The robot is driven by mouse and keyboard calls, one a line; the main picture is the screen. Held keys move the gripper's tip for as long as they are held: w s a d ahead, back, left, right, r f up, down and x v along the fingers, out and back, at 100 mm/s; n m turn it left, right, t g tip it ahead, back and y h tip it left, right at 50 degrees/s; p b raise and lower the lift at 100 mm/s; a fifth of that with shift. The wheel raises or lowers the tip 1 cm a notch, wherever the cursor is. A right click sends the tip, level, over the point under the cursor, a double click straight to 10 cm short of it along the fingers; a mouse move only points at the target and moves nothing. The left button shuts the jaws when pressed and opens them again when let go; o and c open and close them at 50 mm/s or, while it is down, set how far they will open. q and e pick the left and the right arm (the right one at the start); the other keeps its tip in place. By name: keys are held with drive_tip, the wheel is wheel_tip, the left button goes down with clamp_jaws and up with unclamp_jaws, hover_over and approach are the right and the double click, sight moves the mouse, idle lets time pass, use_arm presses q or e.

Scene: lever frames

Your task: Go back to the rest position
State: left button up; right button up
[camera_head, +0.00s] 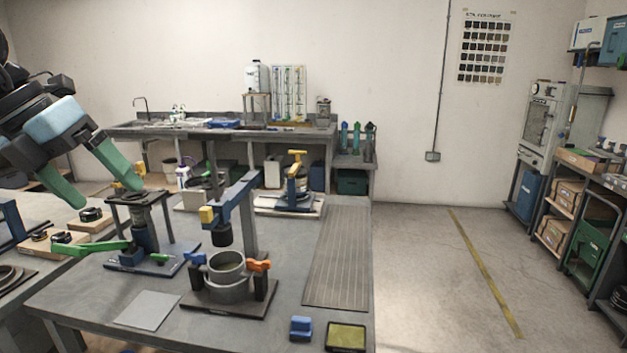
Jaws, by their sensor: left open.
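My left gripper (92,188) is at the upper left of the head view, with two green fingers spread apart and a blue-and-black body. It is open and nothing shows between its fingers. It hangs above the left part of the work table (90,295). The tip of its right finger appears close to the top of a blue press stand (145,240) with a green lever (92,249); I cannot tell whether they touch. My right gripper is not in view.
A lever frame with a blue arm (236,202) and a metal ring (227,267) stands mid-table. A ribbed mat (338,255) lies at the right, with a blue block (301,328) and a shallow tray (345,337) at the front. Floor right of the table is clear up to the shelves (570,215).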

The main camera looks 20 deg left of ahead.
use_arm(q)
drive_tip(key=w+d+f+n+t+h+p, duration=0.15)
drive_tip(key=f+h, duration=0.25)
drive_tip(key=f, duration=0.5)
drive_tip(key=w+f+n+t+h+b, duration=0.1)
drive_tip(key=w+f+n+h, duration=0.25)
drive_tip(key=f, duration=0.45)
drive_tip(key=s+d+f+n+t+y+p, duration=0.1)
drive_tip(key=s+f+n+t, duration=0.25)
drive_tip(key=f+n, duration=0.45)
drive_tip(key=s+d+f+n+t+y+p, duration=0.15)
drive_tip(key=f+n+t, duration=0.3)
drive_tip(key=f, duration=0.75)
drive_tip(key=s+d+f+n+g+y, duration=0.2)
drive_tip(key=s+d+f+n+y, duration=0.25)
drive_tip(key=s+f+n, duration=0.7)
drive_tip(key=s+d+f+n+g+y, duration=0.2)
drive_tip(key=s+d+f+n+g, duration=0.1)
drive_tip(key=s+d+f, duration=0.7)
drive_tip(key=shift+s+d+n+g, duration=0.45)
drive_tip(key=shift+s+g, duration=0.1)
drive_tip(key=shift+s, duration=0.55)
use_arm(e)
drive_tip(key=shift+t, duration=0.6)
drive_tip(key=w+r, duration=0.2)
drive_tip(key=r, duration=0.1)
drive_tip(key=w+r, duration=0.1)
drive_tip(key=shift+d+r, duration=0.25)
drive_tip(key=shift+r, duration=0.05)
